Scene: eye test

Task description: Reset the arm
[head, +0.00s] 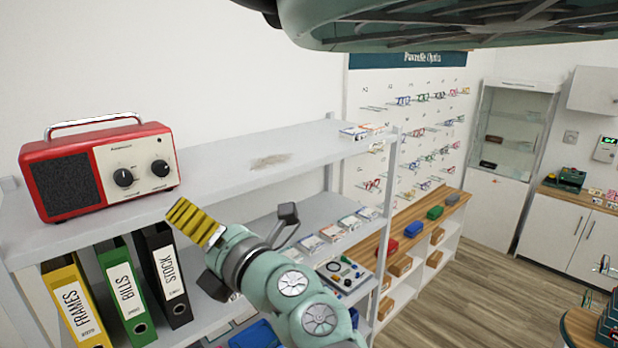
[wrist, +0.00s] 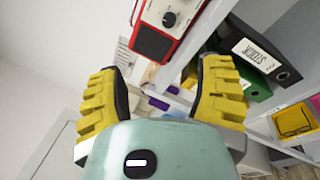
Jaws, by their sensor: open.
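My gripper (head: 234,218) is in front of the shelf unit, just right of and below the red radio in the head view. One yellow ridged finger shows clearly there. In the wrist view both yellow fingers of the gripper (wrist: 160,92) stand wide apart, with nothing between them that they hold. The teal arm (head: 290,285) reaches in from the lower right in the head view.
A red radio (head: 99,168) stands on the top shelf (head: 225,168). Yellow, green and black binders (head: 163,277) stand below it, close to my gripper. Eyeglass cases (head: 435,212) line a wooden counter. Open floor (head: 455,275) lies right.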

